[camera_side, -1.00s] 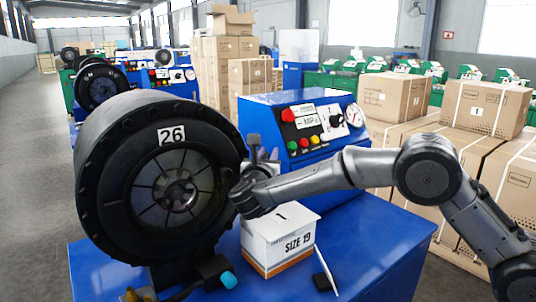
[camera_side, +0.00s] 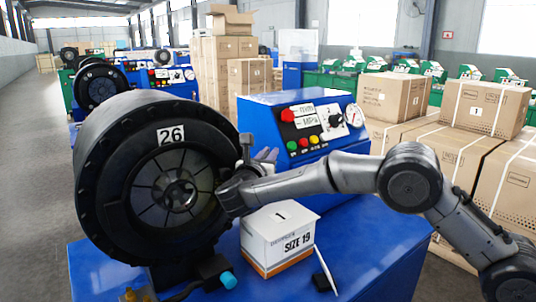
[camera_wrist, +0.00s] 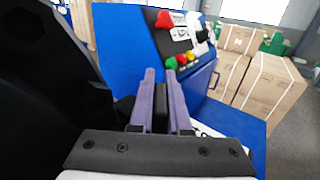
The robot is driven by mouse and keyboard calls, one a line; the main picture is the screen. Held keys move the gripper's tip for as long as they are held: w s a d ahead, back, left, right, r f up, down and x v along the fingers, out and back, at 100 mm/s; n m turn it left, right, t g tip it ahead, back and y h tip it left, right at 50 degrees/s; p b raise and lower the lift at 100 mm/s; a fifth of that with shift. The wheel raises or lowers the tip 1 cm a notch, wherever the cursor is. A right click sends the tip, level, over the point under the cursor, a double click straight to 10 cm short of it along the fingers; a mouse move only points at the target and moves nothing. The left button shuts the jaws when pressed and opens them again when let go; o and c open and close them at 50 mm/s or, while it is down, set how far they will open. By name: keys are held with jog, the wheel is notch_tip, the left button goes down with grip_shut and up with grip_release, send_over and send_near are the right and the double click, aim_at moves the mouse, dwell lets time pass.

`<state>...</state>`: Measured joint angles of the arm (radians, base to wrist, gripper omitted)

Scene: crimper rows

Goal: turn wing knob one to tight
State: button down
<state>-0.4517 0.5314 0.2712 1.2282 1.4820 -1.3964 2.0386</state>
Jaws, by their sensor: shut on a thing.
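My gripper (camera_wrist: 160,76) shows in the wrist view as two purple fingers, close together on a narrow dark piece, which I take to be wing knob one (camera_wrist: 160,118). Little of the knob shows, and its angle cannot be read. In the side view my gripper (camera_side: 268,154) is at the right flank of the black crimper head (camera_side: 100,190), by the control cabinet. There the knob is hidden or too small to pick out. The crimper head carries a "26" label and has a round opening with several dies.
A white "SIZE 19" box (camera_side: 279,240) stands on the blue bench (camera_side: 375,235) below my wrist, with a small black-and-white item (camera_side: 322,277) beside it. The control panel (camera_side: 315,125) with buttons and a gauge is behind. The bench's right part is clear.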

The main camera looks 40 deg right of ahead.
jog(key=c, duration=1.2)
grip_release()
jog(key=shift+o, duration=0.2)
jog(key=shift+r, duration=0.1)
jog(key=s+d+r, duration=0.1)
jog(key=s+r, duration=1.2)
jog(key=s, duration=0.1)
